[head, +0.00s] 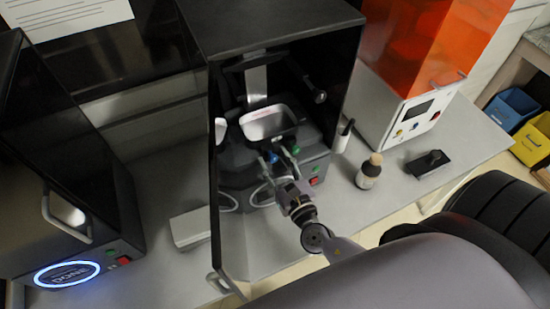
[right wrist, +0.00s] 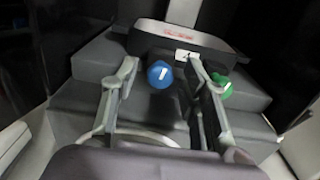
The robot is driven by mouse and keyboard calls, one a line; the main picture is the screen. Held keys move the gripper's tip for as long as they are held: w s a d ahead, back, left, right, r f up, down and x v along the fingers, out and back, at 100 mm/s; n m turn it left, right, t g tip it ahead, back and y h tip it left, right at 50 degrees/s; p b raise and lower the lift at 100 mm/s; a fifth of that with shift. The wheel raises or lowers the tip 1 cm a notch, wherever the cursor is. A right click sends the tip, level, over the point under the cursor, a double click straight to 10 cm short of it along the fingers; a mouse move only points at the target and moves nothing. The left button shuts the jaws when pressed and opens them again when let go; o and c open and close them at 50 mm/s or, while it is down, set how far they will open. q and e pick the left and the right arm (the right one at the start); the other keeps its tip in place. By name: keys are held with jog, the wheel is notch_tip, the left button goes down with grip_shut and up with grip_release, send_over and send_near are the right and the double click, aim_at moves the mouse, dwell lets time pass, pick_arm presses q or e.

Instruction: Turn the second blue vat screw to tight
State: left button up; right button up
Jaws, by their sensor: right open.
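A blue vat screw (right wrist: 160,73) marked "1" is at the front of the vat (right wrist: 190,36) in the right wrist view. In the head view the blue screw (head: 271,157) is small and partly covered by my gripper. A green screw (right wrist: 222,85) is to its right, just outside my right finger; it also shows in the head view (head: 294,149). My right gripper (right wrist: 162,64) is open, with its fingers on either side of the blue screw and gaps visible on both sides. I see only one blue screw. My left gripper is out of view.
The vat sits inside a dark printer whose door (head: 215,190) stands open at the left. A white box (head: 190,227) lies left of the door. An orange-topped machine (head: 420,50) stands behind.

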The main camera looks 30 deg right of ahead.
grip_shut()
dwell(0.6)
